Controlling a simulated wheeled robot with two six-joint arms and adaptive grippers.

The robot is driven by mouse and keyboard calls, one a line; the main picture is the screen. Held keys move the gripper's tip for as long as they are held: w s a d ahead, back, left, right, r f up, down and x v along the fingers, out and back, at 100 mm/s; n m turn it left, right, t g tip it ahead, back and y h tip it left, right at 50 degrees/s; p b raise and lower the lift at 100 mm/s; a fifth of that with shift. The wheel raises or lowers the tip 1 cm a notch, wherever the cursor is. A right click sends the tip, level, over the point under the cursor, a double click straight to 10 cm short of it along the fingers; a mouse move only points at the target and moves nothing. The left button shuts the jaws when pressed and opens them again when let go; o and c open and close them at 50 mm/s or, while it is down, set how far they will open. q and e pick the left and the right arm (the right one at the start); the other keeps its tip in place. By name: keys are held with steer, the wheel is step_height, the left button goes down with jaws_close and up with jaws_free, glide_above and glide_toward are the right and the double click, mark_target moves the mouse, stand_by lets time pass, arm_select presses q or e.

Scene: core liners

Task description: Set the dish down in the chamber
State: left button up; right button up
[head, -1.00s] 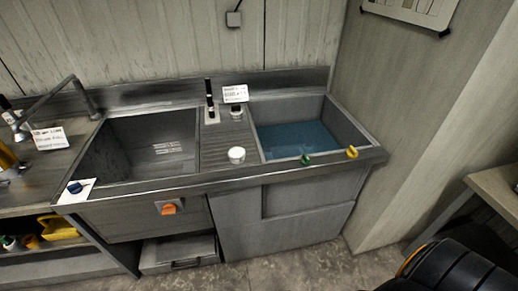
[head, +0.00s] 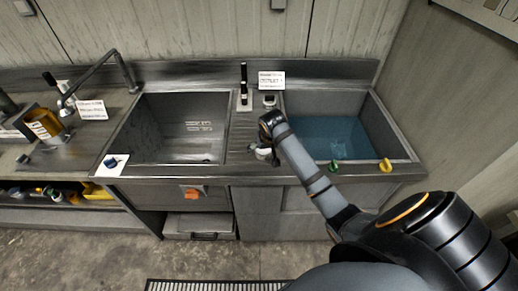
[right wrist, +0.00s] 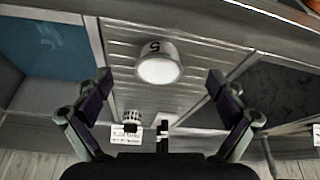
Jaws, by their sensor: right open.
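A small white round dish (right wrist: 158,62), with a dark mark on its side, stands on the ridged drainboard between two basins. In the head view the dish (head: 263,153) is partly hidden by my right gripper. My right gripper (right wrist: 160,84) is open and empty, with one finger on each side of the dish and apart from it. The left basin (head: 180,125) looks empty, with small labels on its inner wall. The right basin (head: 335,135) holds blue liquid. I cannot tell which basin is the chamber. My left gripper is not in view.
A black upright handle (head: 243,88) and a small knob (head: 269,101) stand behind the dish, by a label card (head: 271,80). Green (head: 334,166) and yellow (head: 385,165) knobs sit on the right basin's front rim. A faucet (head: 100,78) stands at left.

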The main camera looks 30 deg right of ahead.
mark_target(265, 151)
step_height(265, 151, up, 4)
steer(key=w+d+f, duration=0.1)
steer(key=w, duration=0.1)
steer(key=shift+m, duration=0.3)
steer(key=p+x, duration=0.1)
steer(key=x, duration=0.4)
steer(key=shift+w+d, duration=0.1)
steer(key=shift+w, duration=0.05)
steer(key=shift+f, duration=0.2)
steer(key=p+x, duration=0.1)
steer(key=x, duration=0.2)
steer(key=shift+f+p, duration=0.35)
steer(key=shift+f, duration=0.1)
steer(key=shift+w+f, duration=0.3)
steer(key=shift+f, duration=0.15)
steer(key=shift+s, duration=0.1)
steer(key=c, duration=1.5)
steer(key=shift+r, duration=0.1)
steer(key=shift+r, duration=0.1)
